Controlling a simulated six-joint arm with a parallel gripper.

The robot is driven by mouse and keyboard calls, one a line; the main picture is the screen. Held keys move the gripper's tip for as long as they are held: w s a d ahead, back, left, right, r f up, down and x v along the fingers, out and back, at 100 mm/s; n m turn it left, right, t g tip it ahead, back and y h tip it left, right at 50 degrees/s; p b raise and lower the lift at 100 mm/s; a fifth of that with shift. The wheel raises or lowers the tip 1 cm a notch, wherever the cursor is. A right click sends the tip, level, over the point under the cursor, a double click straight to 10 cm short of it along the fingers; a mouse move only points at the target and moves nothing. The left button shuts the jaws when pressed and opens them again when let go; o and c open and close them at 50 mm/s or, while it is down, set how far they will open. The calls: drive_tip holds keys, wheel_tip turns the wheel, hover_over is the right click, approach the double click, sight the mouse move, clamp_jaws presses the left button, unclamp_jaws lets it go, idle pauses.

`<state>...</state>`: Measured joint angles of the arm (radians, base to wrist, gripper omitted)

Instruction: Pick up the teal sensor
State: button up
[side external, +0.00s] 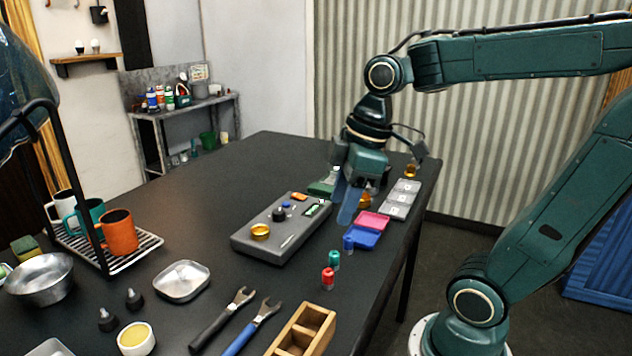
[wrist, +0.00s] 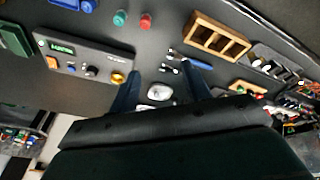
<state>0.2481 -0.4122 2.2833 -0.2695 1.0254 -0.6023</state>
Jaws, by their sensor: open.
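The teal sensor (side external: 334,260) is a small upright cylinder on the dark table. It stands between a red one (side external: 328,278) and a blue one (side external: 348,242). In the wrist view the teal sensor (wrist: 120,18) is near the top edge, left of the red one (wrist: 146,20). My gripper (side external: 347,208) is above the table, farther back than the teal sensor and apart from it. Its blue fingers point down. In the wrist view my gripper (wrist: 162,75) shows two fingers spread apart with nothing held between them.
A grey brewer panel (side external: 275,243) lies left of the sensors. Wrenches (side external: 250,325) and a wooden divided box (side external: 303,330) are in front.

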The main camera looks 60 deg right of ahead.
drive_tip(key=w+d+f+n+g+y, duration=0.25)
drive_tip(key=w+d+n, duration=0.25)
drive_tip(key=d+n, duration=0.25)
drive_tip(key=n+g+y, duration=0.1)
drive_tip(key=n+g, duration=0.1)
drive_tip(key=n, duration=0.4)
approach(334, 253)
drive_tip(key=s+v, duration=0.1)
drive_tip(key=v, duration=0.4)
drive_tip(key=shift+w+d+f+t, duration=0.1)
drive_tip(key=shift+f+t, duration=0.05)
drive_tip(key=shift+t, duration=0.1)
drive_tip(key=shift+f, duration=0.1)
drive_tip(key=shift+x, duration=6.8)
clamp_jaws()
